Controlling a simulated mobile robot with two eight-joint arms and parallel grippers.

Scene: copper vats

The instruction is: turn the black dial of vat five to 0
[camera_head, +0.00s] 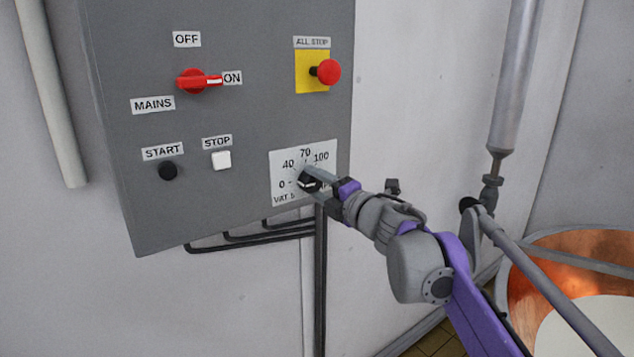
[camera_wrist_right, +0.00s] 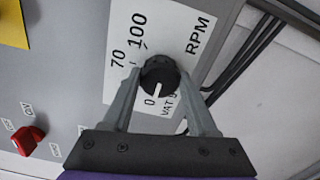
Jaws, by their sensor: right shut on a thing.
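The black dial (camera_head: 307,183) sits on a white scale plate (camera_head: 284,157) marked 0, 40, 70 and 100, with "VAT 5" partly hidden at its lower edge. My right gripper (camera_head: 311,180) reaches in from the right and is shut on the dial. In the right wrist view the dial (camera_wrist_right: 160,76) sits between the two fingertips (camera_wrist_right: 160,80). Its white pointer line points down the picture, toward the 0 printed beside it. The 40 is hidden there behind a finger. My left gripper is not in view.
The grey panel (camera_head: 240,90) also carries a red mains switch (camera_head: 197,81) at ON, a black start button (camera_head: 168,171), a white stop button (camera_head: 221,160) and a red all-stop button (camera_head: 328,72). Black conduits (camera_head: 320,280) run below. A copper vat (camera_head: 575,245) stands at lower right.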

